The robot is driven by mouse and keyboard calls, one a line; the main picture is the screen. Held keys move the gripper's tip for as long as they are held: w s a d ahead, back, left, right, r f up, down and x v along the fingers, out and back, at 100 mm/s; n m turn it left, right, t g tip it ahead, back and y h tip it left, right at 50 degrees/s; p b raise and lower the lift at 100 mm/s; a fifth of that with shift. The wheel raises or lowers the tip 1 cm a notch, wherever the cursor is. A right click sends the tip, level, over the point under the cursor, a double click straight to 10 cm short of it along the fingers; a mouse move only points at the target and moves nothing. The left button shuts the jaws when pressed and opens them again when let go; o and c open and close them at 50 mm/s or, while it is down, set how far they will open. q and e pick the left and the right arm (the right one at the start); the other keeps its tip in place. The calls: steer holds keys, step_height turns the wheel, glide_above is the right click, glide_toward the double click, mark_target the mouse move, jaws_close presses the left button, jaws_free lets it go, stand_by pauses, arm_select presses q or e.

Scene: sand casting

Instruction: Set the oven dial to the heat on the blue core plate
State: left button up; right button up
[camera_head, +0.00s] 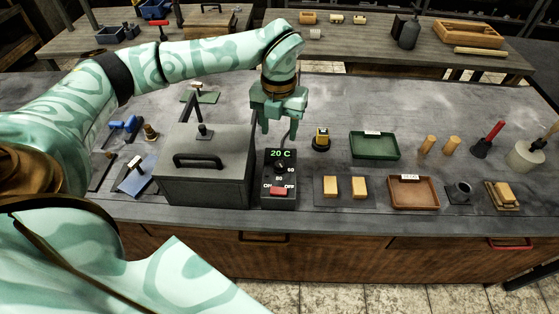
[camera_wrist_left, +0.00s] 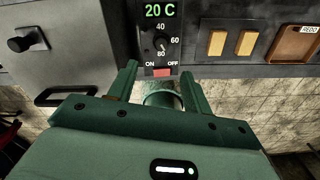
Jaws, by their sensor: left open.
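The oven (camera_head: 205,175) is a dark grey box with a handle on the bench. Its control box (camera_head: 265,178) stands to its right, with a green "20 C" display (camera_head: 280,153), a small black dial (camera_head: 279,165) and a red switch (camera_head: 281,191). In the left wrist view the dial (camera_wrist_left: 160,43) has marks 40, 60 and 80. My left gripper (camera_head: 276,130) is open and empty, fingers down, above and behind the control box. My right gripper is out of view.
A yellow-and-black item (camera_head: 321,139), a green tray (camera_head: 375,146) and a brown tray (camera_head: 413,192) stand right of the control box. Two yellow blocks lie on a dark plate (camera_head: 344,199).

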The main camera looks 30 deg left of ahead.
mark_target(280, 164)
arm_select(q)
step_height(280, 164, down, 12)
steer(key=shift+w+d+r+b, duration=0.1)
steer(key=shift+b, duration=1.15)
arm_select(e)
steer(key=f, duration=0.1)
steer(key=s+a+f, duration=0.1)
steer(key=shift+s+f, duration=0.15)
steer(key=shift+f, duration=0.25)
arm_select(q)
steer(key=shift+c, duration=0.3)
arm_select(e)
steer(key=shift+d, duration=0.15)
arm_select(q)
steer(key=c, duration=0.9)
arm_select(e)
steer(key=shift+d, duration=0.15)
